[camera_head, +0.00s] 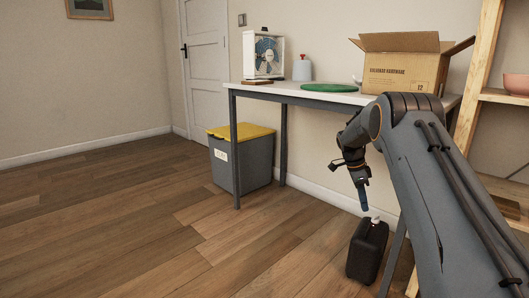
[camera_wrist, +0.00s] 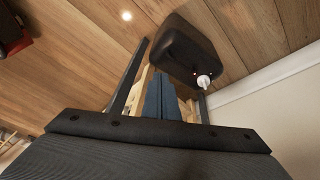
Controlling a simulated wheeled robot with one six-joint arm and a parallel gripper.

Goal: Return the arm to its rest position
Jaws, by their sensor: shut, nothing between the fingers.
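My gripper (camera_head: 364,207) hangs from my bent arm in front of the table, pointing down. In the wrist view its two blue fingers (camera_wrist: 160,92) are together with nothing between them. A black canister (camera_head: 366,252) with a white cap stands on the floor just below the fingertips. In the wrist view the canister (camera_wrist: 184,48) lies beyond the fingers, with its white cap (camera_wrist: 204,82) to their right. The gap between fingertips and canister is small in the head view; I cannot tell its exact size.
A wooden shelf (camera_head: 476,80) is at right. The floor at left is clear.

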